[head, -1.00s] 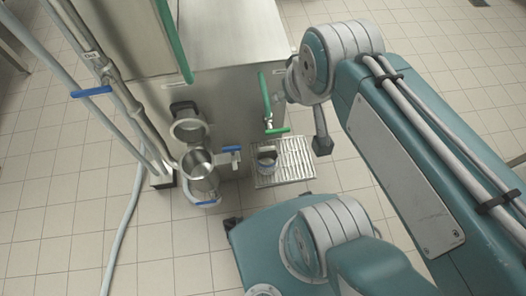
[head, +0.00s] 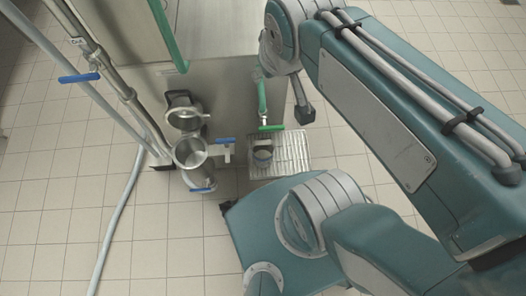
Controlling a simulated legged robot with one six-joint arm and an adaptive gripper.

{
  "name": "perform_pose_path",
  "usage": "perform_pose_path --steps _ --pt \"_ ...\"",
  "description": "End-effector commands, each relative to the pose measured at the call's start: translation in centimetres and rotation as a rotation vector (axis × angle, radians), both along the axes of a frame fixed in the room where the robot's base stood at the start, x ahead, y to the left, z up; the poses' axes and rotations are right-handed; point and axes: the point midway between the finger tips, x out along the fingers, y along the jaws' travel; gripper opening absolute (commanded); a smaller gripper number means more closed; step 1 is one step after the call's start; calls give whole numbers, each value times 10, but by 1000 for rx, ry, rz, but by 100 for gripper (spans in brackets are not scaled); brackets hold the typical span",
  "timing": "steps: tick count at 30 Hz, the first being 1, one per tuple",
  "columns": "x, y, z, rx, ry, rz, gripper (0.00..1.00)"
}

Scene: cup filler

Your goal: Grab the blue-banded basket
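A small round container (head: 262,157) with a bluish-grey band and a dark upper part stands on the slotted metal grate (head: 293,150). It looks like the blue-banded basket, but it is too small to be sure. My arm's far end shows above and to the right of it, apart from it. A grey stem with a dark tip (head: 305,114) hangs there and seems to belong to my gripper. Its fingers cannot be made out, so neither opening nor grip is clear.
A metal machine (head: 222,90) stands behind the grate. A green-handled tap (head: 272,128) hangs just above the container. Pipes and a hose (head: 122,215) run at left.

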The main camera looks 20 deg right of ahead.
Motion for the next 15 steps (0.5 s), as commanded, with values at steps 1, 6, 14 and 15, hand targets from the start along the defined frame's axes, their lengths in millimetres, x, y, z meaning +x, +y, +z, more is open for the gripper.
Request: perform_pose_path --steps 1,6,14,15 --pt "3 0 -2 -6 12 11 55" --pt "14 -1 -11 -33 49 58 55" --pt "41 2 -36 -105 148 184 55" --pt "46 3 -43 -121 171 213 55"
